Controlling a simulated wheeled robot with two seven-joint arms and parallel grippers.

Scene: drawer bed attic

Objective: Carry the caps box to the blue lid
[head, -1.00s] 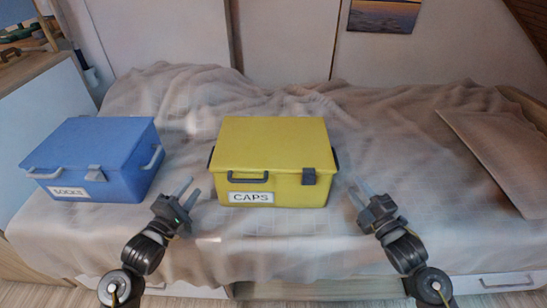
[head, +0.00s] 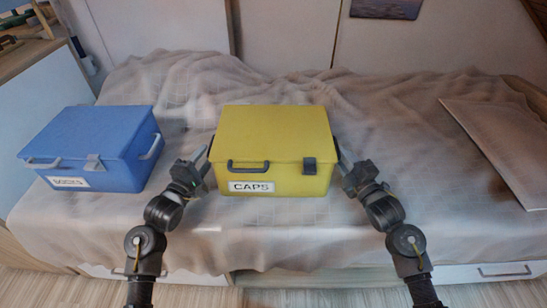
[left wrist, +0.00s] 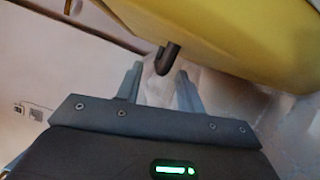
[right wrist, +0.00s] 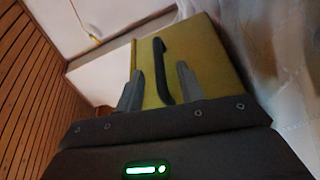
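The yellow caps box (head: 276,143) sits upright on the draped bed, its lid shut and its CAPS label facing me. The blue box with the blue lid (head: 95,133), labelled SOCKS, stands to its left. My left gripper (head: 200,160) is at the left side of the caps box. In the left wrist view its fingers (left wrist: 158,88) are apart, with a dark handle end beyond them. My right gripper (head: 346,160) is at the right side. In the right wrist view its fingers (right wrist: 158,90) are apart, with the dark side handle (right wrist: 162,70) between them.
The rumpled beige bedspread (head: 420,150) is clear to the right of the caps box. A flat panel or cushion (head: 505,135) lies at the far right. A wall stands behind the bed. Drawers with handles run below its front edge.

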